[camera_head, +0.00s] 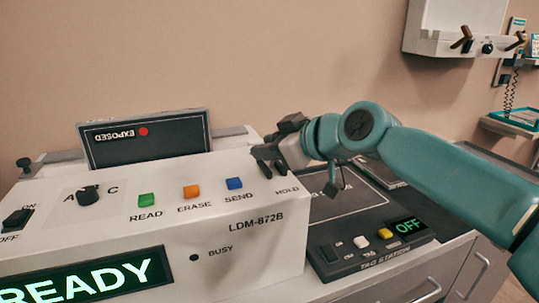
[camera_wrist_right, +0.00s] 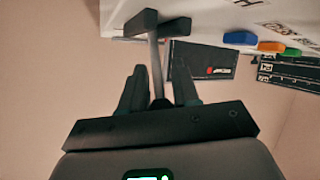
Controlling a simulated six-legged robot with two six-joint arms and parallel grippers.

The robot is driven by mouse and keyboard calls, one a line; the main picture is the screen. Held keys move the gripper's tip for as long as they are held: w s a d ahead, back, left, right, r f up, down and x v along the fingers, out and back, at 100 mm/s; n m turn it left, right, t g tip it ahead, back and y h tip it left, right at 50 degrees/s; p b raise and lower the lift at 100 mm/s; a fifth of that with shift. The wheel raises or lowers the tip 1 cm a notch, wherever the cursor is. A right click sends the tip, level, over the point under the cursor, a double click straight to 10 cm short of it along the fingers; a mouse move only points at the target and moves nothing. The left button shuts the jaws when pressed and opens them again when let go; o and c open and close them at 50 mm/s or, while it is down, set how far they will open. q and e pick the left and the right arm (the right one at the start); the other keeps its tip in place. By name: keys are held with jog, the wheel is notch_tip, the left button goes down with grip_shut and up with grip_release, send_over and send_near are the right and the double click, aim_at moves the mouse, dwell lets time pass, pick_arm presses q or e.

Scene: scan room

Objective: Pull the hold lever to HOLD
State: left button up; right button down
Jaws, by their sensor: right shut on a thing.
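My right gripper (camera_wrist_right: 158,88) is shut on the hold lever, one finger on each side of the stem. In the head view my right gripper (camera_head: 268,157) sits just above the HOLD label (camera_head: 286,190) at the right end of the white LDM-872B unit (camera_head: 180,235). There the lever is mostly hidden by the gripper, and its exact position is hard to tell. My left gripper is not in view.
Green (camera_head: 147,200), orange (camera_head: 191,191) and blue (camera_head: 234,183) buttons lie in a row left of the gripper. A dark screen (camera_head: 145,139) marked EXPOSED stands behind. A tag station (camera_head: 370,250) lies to the right, below my right arm.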

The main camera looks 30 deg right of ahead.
jog(key=c, duration=1.2)
grip_release()
jog(key=shift+s, duration=0.1)
jog(key=p+v, duration=0.1)
jog(key=v, duration=1.5)
jog(key=shift+s+r, duration=0.1)
jog(key=shift+d, duration=0.1)
